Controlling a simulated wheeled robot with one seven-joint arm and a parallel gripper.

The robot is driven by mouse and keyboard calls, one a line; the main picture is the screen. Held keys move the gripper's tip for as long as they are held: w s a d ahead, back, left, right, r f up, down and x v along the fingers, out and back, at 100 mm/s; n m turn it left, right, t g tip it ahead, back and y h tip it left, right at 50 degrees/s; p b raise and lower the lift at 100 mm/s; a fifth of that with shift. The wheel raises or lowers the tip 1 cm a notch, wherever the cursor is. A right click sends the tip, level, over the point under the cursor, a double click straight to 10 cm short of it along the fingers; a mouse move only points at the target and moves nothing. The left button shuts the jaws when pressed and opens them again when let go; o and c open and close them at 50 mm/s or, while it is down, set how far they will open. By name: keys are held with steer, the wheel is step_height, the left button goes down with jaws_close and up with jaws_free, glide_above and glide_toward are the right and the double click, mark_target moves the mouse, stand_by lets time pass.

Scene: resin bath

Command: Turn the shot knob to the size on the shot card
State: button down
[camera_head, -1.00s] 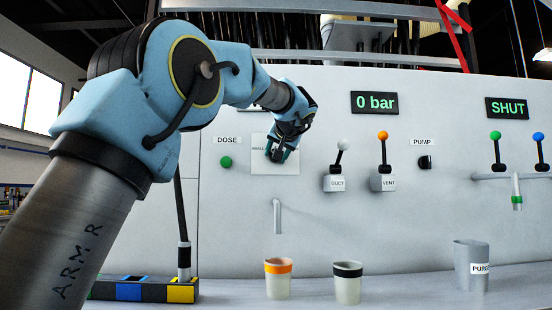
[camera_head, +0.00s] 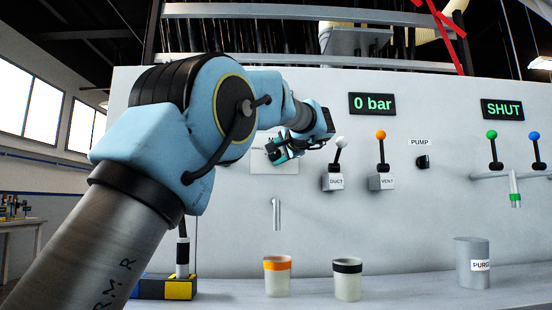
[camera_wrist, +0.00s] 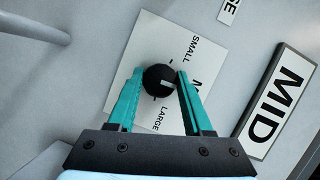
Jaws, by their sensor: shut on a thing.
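The shot knob (camera_wrist: 155,76) is a round black knob with a white pointer mark. It sits on a white plate (camera_wrist: 130,70) marked SMALL and LARGE, with a label beginning with M, partly hidden by a finger, between them. The pointer is turned toward that M label. My gripper (camera_wrist: 160,76) has its teal fingers shut on the knob, one on each side. In the head view my gripper (camera_head: 283,150) is at the plate (camera_head: 275,167) and hides the knob. The shot card (camera_wrist: 278,102) reads MID and is mostly hidden behind my arm in the head view.
The DUCT lever (camera_head: 338,155) and VENT lever (camera_head: 381,155) stand right of my gripper. A spout (camera_head: 276,213) is below the plate. An orange-banded cup (camera_head: 277,280), a black-banded cup (camera_head: 347,283) and a PURGE container (camera_head: 470,265) stand on the bench.

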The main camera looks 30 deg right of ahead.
steer(key=shift+m, duration=0.3)
stand_by(0.4)
steer(key=shift+c, duration=1.5)
jaws_free()
steer(key=s+r+b, duration=0.1)
steer(key=s+b, duration=0.1)
steer(key=s, duration=0.8)
steer(key=shift+s+a+b, duration=0.3)
steer(key=shift+s+b, duration=0.05)
